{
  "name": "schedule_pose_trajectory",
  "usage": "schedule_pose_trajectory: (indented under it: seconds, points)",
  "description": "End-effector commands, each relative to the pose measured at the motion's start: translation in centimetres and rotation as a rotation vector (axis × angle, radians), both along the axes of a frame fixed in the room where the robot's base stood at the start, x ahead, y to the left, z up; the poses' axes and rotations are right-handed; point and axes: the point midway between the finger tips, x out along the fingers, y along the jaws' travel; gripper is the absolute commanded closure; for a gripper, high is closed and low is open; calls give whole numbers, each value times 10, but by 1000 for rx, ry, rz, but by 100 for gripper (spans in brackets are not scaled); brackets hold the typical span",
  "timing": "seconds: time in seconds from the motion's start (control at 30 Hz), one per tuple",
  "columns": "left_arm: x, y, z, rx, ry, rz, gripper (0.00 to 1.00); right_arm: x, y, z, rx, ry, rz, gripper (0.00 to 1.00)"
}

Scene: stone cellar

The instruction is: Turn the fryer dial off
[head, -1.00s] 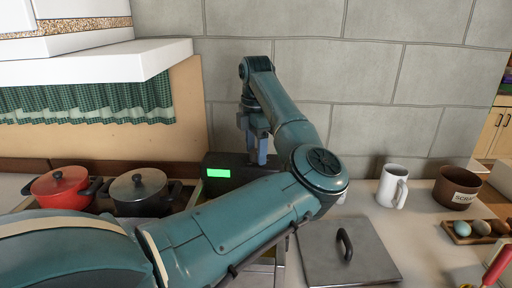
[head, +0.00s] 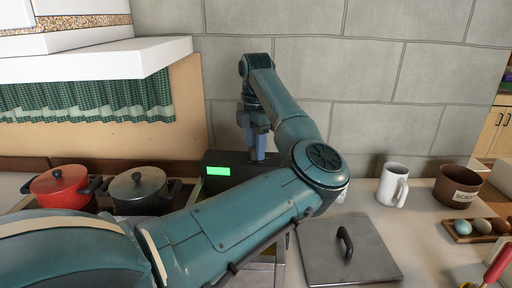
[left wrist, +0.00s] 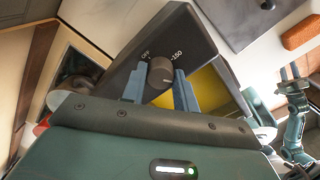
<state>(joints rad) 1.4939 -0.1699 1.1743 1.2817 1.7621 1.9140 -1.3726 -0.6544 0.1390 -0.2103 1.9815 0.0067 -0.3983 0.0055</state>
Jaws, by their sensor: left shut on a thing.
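The fryer's dark control box (head: 238,160) with a lit green display stands against the back wall in the head view. In the left wrist view its sloped black panel (left wrist: 180,35) carries the marks OFF and 150. The round brown dial (left wrist: 160,73) sits below these marks; where its pointer is set is not clear. My left gripper (left wrist: 159,88) is shut on the dial, one blue finger on each side.
Yellow oil (left wrist: 205,92) shows beside the panel. A red pot (head: 60,187) and a dark pot (head: 138,190) stand at left. A grey lid (head: 345,262) lies on the counter. A white mug (head: 392,185), brown scrap pot (head: 458,186) and egg tray (head: 475,232) stand at right.

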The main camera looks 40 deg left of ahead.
Motion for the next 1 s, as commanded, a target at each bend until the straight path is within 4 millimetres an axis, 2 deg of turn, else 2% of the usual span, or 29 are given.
schedule_pose_trajectory:
  seconds: [1.0]
  points:
    - [0, 0, 0, 1, -2, 926, 93, 0, 13, -8, 21, -43, 39, 64]
